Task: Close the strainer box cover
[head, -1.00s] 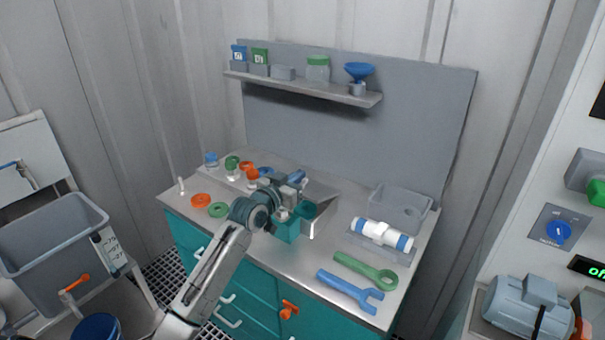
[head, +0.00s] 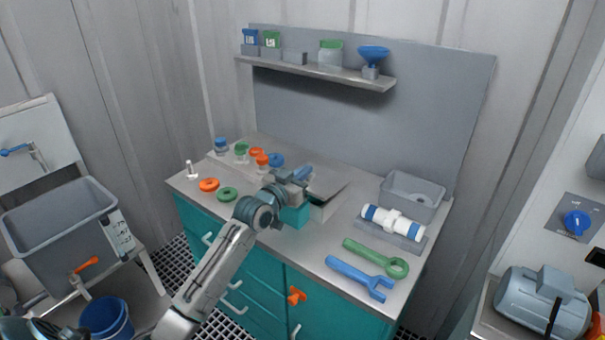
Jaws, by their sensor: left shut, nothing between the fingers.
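The teal box (head: 295,216), which looks like the strainer box, stands on the steel bench top near its front edge. My arm and gripper hide its left part and much of its top. A grey sloping panel (head: 330,183) shows just behind and right of it; I cannot tell whether it is the cover or part of a basin. My left gripper (head: 299,175) is shut and empty over the back of the box, beside the panel's left edge. Whether it touches the panel cannot be told.
Orange (head: 209,185) and green (head: 228,194) rings and several small capped jars are left of my arm. A white-blue cylinder (head: 393,222) in a grey holder, a green wrench (head: 376,258) and a blue wrench (head: 360,278) lie right. A shelf (head: 315,72) hangs behind.

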